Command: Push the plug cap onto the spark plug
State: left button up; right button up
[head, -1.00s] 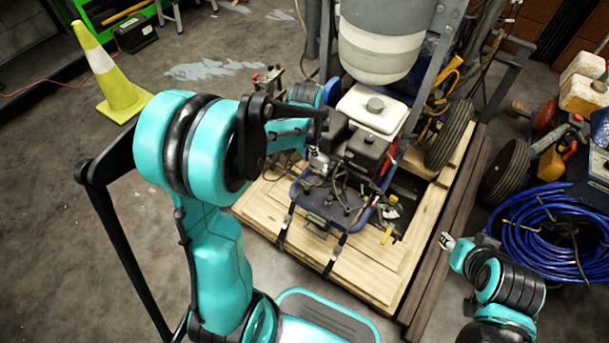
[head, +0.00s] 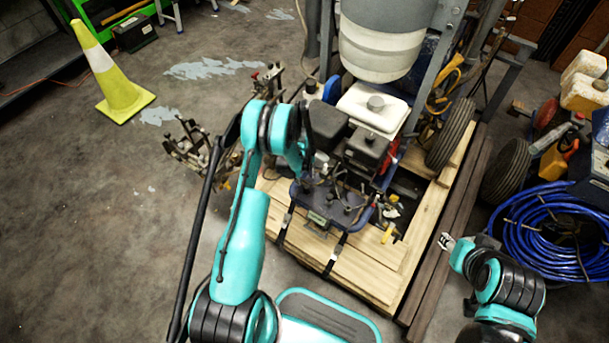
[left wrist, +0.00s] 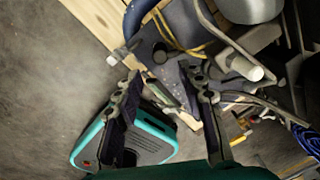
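The engine (head: 362,150), with its white tank and black covers, sits on the line striper. I cannot make out the plug cap or the spark plug for certain in either view. My left gripper (head: 302,172) is at the front left of the engine, partly hidden by its own wrist. In the left wrist view my left gripper (left wrist: 163,80) has its two dark fingers spread, with nothing held between them. A light-ended rod (left wrist: 255,73) shows to the right of the fingers. My right gripper (head: 446,241) is low at the right, clear of the machine; its opening is too small to judge.
The striper stands on a wooden pallet (head: 345,268). Metal brackets (head: 195,150) stick out to the left of my left arm. A coiled blue hose (head: 545,235) and wheels lie at the right. A yellow cone (head: 118,85) stands on open floor at the left.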

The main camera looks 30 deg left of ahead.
aim_at(306, 187)
pick_arm(q)
jog(key=f+b, duration=0.1)
jog(key=f, duration=0.3)
jog(key=shift+w+d+f+b, duration=0.15)
jog(key=shift+w+f+b, duration=0.05)
jog(key=shift+f+b, duration=0.2)
jog(key=shift+w+f, duration=0.1)
jog(key=shift+f, duration=0.65)
jog(key=shift+d+f, duration=0.1)
jog(key=shift+f, duration=0.85)
jog(key=shift+a, duration=0.2)
grip_shut()
jog(key=shift+d, duration=0.1)
